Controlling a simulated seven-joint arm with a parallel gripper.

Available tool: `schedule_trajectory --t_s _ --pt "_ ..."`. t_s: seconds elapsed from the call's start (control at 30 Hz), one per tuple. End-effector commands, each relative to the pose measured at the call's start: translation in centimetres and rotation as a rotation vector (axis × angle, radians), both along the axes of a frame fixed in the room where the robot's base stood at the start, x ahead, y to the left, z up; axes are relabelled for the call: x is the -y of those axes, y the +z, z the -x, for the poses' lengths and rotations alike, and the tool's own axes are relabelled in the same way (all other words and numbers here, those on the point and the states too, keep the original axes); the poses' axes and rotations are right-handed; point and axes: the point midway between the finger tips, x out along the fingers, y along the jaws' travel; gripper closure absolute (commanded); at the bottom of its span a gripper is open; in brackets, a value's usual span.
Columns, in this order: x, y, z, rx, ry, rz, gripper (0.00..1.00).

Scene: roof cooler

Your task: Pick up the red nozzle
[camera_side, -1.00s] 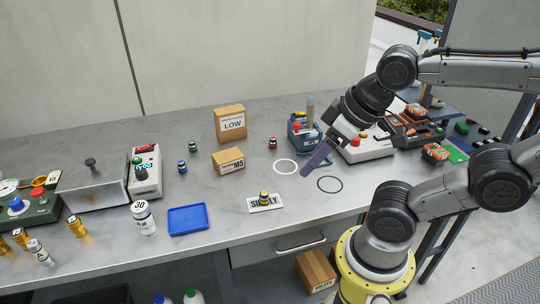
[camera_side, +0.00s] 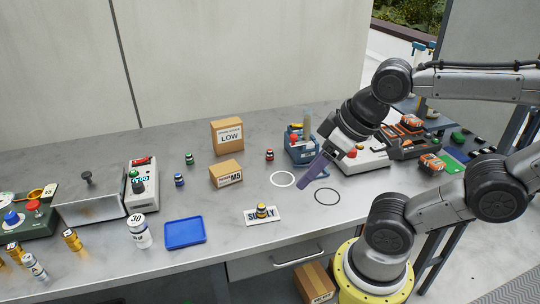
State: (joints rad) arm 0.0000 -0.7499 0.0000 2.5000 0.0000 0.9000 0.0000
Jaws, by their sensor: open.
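The red nozzle (camera_side: 270,155) is a small dark-and-red piece standing upright on the grey bench, right of the LOW box. My gripper (camera_side: 306,184) has purple fingers pointing down and left. It is right of the red nozzle and nearer the camera, apart from it, in the area of the white ring and the black ring. The fingers overlap in this view, so the gap between them is hidden, but the gripper is open. I see nothing held in it.
Cardboard boxes LOW (camera_side: 227,136) and M5 (camera_side: 226,174) stand left of the red nozzle. A blue device (camera_side: 300,150) stands close on its right. Green (camera_side: 189,158) and blue (camera_side: 179,180) nozzles stand further left. A yellow one (camera_side: 262,211) sits on the SUPPLY plate. A blue tray (camera_side: 186,233) lies in front.

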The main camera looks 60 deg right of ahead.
Motion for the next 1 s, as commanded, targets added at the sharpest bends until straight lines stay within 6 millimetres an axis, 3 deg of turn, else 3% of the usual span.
schedule_trajectory --t_s 0.1,0.17,0.53,0.63,0.87,1.0 --pt "0.0 0.0 0.0 0.000 0.000 0.000 0.38" --pt "0.0 0.0 0.0 0.000 0.000 0.000 0.32" --pt "0.0 -0.1 0.3 -0.013 -0.065 -0.036 0.32" --pt "-0.2 1.5 -0.1 -0.001 -0.164 -0.096 0.32" --pt "0.5 6.7 -4.8 -0.037 -0.480 -0.251 0.32" --pt "2.3 8.8 -9.1 -0.085 -0.704 -0.331 0.32"
